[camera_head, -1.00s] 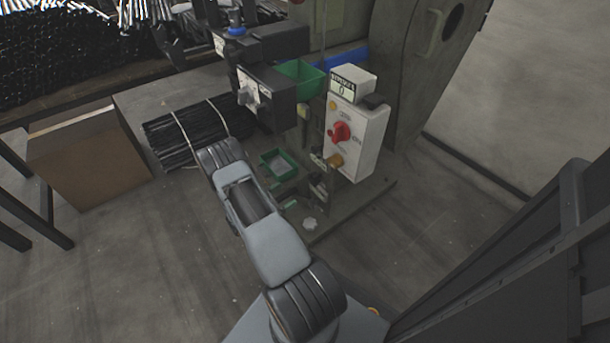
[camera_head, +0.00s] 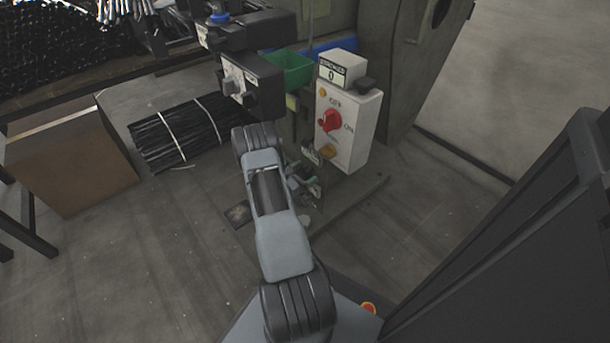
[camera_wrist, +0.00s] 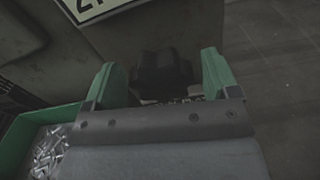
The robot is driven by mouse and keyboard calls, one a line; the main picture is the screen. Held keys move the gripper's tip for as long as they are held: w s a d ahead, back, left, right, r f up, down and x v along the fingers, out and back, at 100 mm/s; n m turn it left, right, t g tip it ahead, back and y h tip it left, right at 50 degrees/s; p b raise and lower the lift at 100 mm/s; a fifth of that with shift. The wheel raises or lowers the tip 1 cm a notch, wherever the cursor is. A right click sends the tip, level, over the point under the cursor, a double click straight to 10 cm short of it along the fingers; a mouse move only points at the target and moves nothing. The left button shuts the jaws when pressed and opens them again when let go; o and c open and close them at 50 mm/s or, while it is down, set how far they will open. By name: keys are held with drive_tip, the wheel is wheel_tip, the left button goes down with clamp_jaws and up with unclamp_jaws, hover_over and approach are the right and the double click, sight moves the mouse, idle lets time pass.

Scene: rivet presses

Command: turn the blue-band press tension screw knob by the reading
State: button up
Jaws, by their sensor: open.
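In the wrist view a dark lobed knob (camera_wrist: 162,72) sits between the two green fingertips of my gripper (camera_wrist: 159,80). The fingers are open, with a gap on each side of the knob. I cannot tell from this view whether it is the tension screw knob. In the head view the press (camera_head: 420,60) stands beyond my arm, with a blue strip (camera_head: 334,45) behind its control box. A counter (camera_head: 338,70) on top of the white control box (camera_head: 352,125) shows 0.
A green tray of small metal pieces (camera_wrist: 50,150) is left of my gripper in the wrist view. A label plate (camera_wrist: 100,8) is at the top. The control box has a red switch (camera_head: 333,121). A bundle of black rods (camera_head: 180,135) and a cardboard box (camera_head: 70,165) are at left.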

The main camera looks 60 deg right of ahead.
drive_tip(key=shift+d, duration=0.15)
drive_tip(key=c, duration=0.9)
drive_tip(key=shift+m, duration=0.3)
